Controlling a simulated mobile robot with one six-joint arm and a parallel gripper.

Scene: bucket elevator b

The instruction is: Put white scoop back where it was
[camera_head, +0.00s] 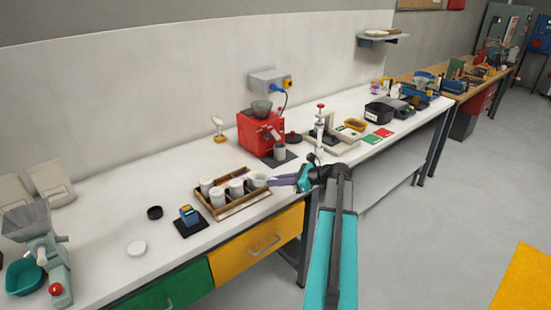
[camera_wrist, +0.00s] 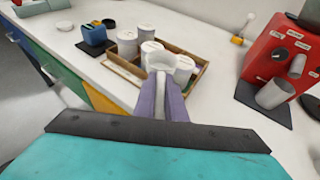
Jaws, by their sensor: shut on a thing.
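The white scoop (camera_head: 259,180) is held out in front of my gripper (camera_head: 283,181). In the wrist view its round bowl (camera_wrist: 161,60) points away from me and its handle (camera_wrist: 160,92) lies between the purple fingers of my gripper (camera_wrist: 161,97). The gripper is shut on the handle. The scoop is over the near right end of a brown wooden tray (camera_head: 246,204), which also shows in the wrist view (camera_wrist: 122,68). I cannot tell whether the scoop touches the tray. Several white canisters (camera_head: 236,188) stand in the tray, and the bowl hides part of one in the wrist view.
A red machine (camera_head: 258,131) with a metal cup (camera_head: 279,152) stands behind and right of the tray. A blue block-like device (camera_head: 188,214), a black ring (camera_head: 155,213) and a white lid (camera_head: 136,249) lie left. The bench's front edge is close below the gripper.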

